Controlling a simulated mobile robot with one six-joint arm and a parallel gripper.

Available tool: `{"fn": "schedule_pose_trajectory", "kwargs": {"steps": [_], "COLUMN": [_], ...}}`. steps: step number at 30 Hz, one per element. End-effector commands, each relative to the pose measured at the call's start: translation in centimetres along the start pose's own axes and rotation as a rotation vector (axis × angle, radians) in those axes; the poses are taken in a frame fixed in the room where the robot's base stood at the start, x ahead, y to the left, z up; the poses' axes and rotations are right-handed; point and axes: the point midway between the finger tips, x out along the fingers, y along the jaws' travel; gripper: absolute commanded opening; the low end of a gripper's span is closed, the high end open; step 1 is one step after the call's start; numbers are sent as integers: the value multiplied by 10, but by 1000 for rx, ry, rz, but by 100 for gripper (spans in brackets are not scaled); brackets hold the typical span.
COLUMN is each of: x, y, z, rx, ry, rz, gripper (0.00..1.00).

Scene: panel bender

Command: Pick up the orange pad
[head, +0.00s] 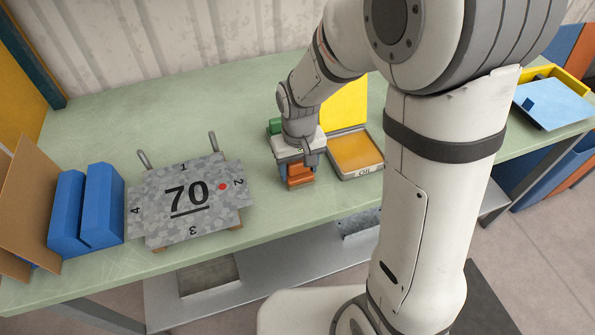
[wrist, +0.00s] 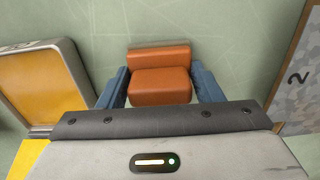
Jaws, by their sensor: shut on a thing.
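The orange pad (wrist: 160,84) is a small orange block, seen between the two blue fingers of my gripper (wrist: 160,90) in the wrist view. My gripper is shut on it. In the head view the orange pad (head: 299,175) shows just below my gripper (head: 299,168), at the front middle of the green table. I cannot tell whether the pad touches the table or is slightly above it.
An open tin with an orange-yellow inside (head: 356,150) stands right of my gripper. A grey speckled plate marked 70 (head: 170,205) lies to the left, with blue blocks (head: 87,208) beyond it. A green object (head: 274,126) sits behind my gripper. The table's back left is clear.

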Motion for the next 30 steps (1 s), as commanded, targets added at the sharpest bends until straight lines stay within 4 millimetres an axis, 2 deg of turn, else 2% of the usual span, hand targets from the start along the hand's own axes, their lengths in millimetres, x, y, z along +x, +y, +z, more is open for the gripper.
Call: {"fn": "schedule_pose_trajectory", "kwargs": {"steps": [5,8,18,21,25,30], "x": [-2,-12,-77,-90,-99,-101], "y": [0,0,0,0,1,1], "z": [0,-1,-1,-1,0,0], "rx": [0,1,1,1,1,2], "ry": [1,5,6,4,2,0], "rz": [0,0,0,0,0,0], "gripper": [36,36,36,36,36,36]}}
